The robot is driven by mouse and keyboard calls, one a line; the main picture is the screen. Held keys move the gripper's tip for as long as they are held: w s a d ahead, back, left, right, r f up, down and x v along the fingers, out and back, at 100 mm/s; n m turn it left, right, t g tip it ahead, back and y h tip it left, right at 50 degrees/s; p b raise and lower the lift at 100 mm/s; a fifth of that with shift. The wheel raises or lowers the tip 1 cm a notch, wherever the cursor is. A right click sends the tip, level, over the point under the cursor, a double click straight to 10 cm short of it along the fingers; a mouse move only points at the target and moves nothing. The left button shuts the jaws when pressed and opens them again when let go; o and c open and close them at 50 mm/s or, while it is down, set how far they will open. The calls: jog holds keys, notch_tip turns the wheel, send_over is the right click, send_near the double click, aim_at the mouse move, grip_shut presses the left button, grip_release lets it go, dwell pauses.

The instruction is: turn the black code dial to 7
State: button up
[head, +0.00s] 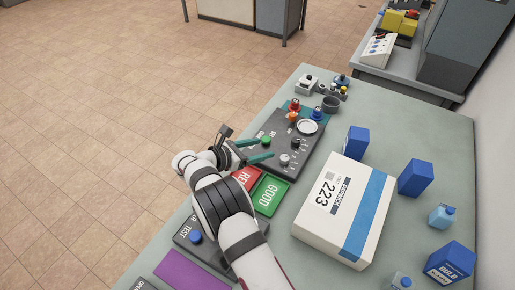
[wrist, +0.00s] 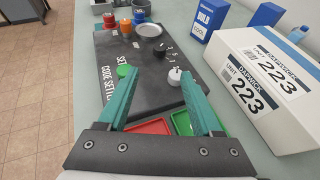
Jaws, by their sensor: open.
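The black code dial (wrist: 160,50) stands on a dark grey panel (wrist: 140,95) with white marks around it. In the head view the dial (head: 297,140) is small and dark against the panel, and its pointer setting is too small to read. A pale grey knob (wrist: 174,74) sits nearer than the dial, and a green button (wrist: 123,71) sits to its left. My gripper (wrist: 160,74) is open and empty, its teal fingers spread apart. In the head view my gripper (head: 267,148) is over the panel's near left part, apart from the dial.
A white box marked 223 (head: 343,205) stands right of the panel. Red (head: 246,177) and green (head: 268,195) trays lie near my wrist. Orange (wrist: 125,27), red and blue parts and a pale dish (wrist: 149,30) are at the panel's far end. Blue boxes (head: 415,178) stand farther right.

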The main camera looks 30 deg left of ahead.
jog(key=shift+s+a+r, duration=0.15)
jog(key=shift+s+r, duration=0.05)
jog(key=shift+s, duration=0.2)
jog(key=w+d+m+g, duration=0.1)
jog(key=d+m+g, duration=0.1)
jog(key=d+m, duration=0.1)
jog(key=w+d+m+g, duration=0.1)
jog(key=d+m+g, duration=0.1)
jog(key=w+d+m+g, duration=0.1)
jog(key=d+m+g, duration=0.1)
jog(key=d+m, duration=0.1)
jog(key=shift+w+d+f+m, duration=0.15)
jog(key=shift+d+f+m, duration=0.1)
jog(key=shift+d+m, duration=0.1)
jog(key=d+m+g+y, duration=0.1)
jog(key=m, duration=0.1)
jog(key=w+r+m+g+y, duration=0.1)
jog(key=m, duration=0.1)
jog(key=shift+w+d+r+g, duration=0.1)
jog(key=shift+d+r+g, duration=0.05)
jog(key=shift+d+g, duration=0.25)
jog(key=w+d+r+m+y, duration=0.1)
jog(key=w+r+m+y, duration=0.45)
jog(key=r+m, duration=0.3)
jog(key=y, duration=0.1)
send_near(296, 140)
jog(key=x, duration=0.8)
jog(key=shift+w+f, duration=0.1)
jog(key=shift+f, duration=0.05)
grip_shut()
